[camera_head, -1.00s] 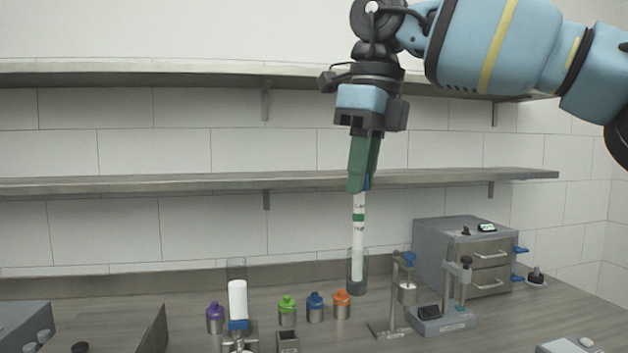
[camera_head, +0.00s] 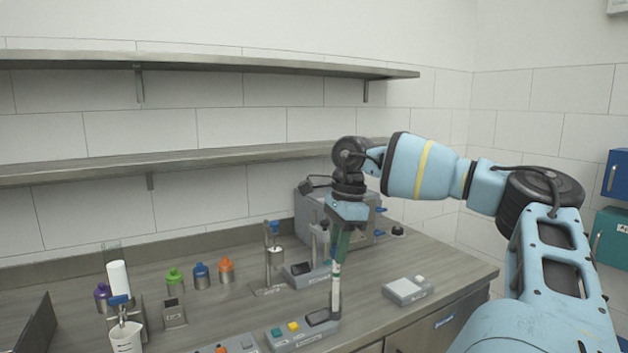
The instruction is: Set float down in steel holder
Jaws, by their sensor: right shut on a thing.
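My right gripper (camera_head: 341,240) points straight down and is shut on the upper end of the float (camera_head: 336,275). The float is a slim upright white rod with a coloured band, and its grey lower part hangs in front of a grey box with coloured buttons. I cannot tell if its lower end touches that box. A small steel block (camera_head: 174,314), which may be the steel holder, stands on the counter far to the left of the gripper. My left gripper is out of view.
Purple (camera_head: 102,297), green (camera_head: 174,280), blue (camera_head: 201,276) and orange (camera_head: 227,271) capped bottles stand at the left. The button box (camera_head: 298,332) is in front; a flat grey device (camera_head: 407,291) lies right.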

